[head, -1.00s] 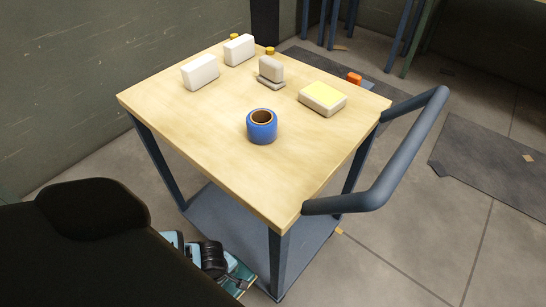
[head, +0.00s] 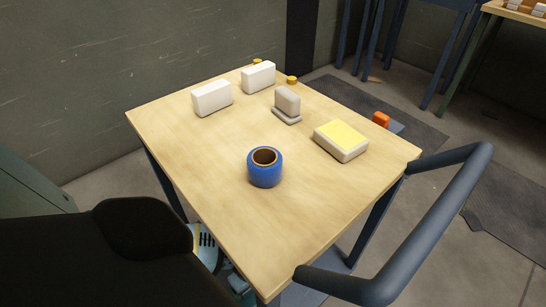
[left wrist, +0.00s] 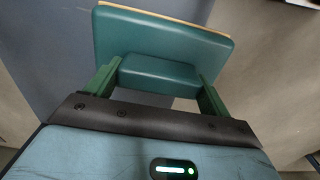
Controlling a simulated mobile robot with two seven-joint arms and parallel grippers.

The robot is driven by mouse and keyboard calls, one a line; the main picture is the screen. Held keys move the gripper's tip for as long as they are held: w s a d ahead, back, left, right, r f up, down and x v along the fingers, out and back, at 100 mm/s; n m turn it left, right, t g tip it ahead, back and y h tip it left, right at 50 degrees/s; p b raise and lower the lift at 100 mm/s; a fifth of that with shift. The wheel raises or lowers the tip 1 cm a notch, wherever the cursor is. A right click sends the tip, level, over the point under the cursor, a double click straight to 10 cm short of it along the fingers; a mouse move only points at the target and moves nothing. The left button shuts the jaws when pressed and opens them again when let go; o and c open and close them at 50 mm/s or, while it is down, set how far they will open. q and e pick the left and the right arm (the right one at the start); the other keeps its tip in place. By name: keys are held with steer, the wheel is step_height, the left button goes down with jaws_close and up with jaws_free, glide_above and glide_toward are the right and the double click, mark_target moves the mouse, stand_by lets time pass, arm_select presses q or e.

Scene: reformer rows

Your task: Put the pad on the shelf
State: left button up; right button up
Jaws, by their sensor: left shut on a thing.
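My left gripper (left wrist: 157,82) is shut on a teal pad (left wrist: 165,40) in the left wrist view. The pad has a broad padded slab with a pale wood-coloured edge and a smaller teal block between the green fingers. In the head view the dark bulk of my arm covers the lower left, and the pad cannot be made out clearly beside the trolley. The trolley's blue-grey lower shelf (head: 338,260) shows only as a small strip below the wooden top; most of it is hidden. My right gripper is not in view.
The wooden trolley top (head: 200,155) carries a blue tape roll (head: 265,172), a yellow-topped block (head: 341,142), a grey block (head: 287,101) and two white blocks (head: 212,97). A thick blue handle (head: 440,220) juts out at the right. A wall stands behind.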

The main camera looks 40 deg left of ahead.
arm_select(q)
steer(key=w+b, duration=0.1)
steer(key=w, duration=0.3)
steer(key=w+f+b, duration=0.1)
steer(key=w, duration=0.2)
steer(key=shift+a+b, duration=0.1)
steer(key=shift+b, duration=0.25)
steer(key=shift+w+r, duration=0.1)
steer(key=shift+w, duration=0.5)
steer(key=shift+w+b, duration=0.35)
step_height(320, 180, down, 4)
steer(key=shift+w+a+r+b, duration=0.1)
steer(key=shift+b, duration=1.15)
steer(key=shift+r, duration=0.1)
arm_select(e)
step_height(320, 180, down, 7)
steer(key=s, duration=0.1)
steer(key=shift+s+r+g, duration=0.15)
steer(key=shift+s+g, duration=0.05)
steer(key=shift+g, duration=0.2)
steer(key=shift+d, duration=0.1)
arm_select(q)
steer(key=o, duration=1.2)
steer(key=shift+o, duration=0.5)
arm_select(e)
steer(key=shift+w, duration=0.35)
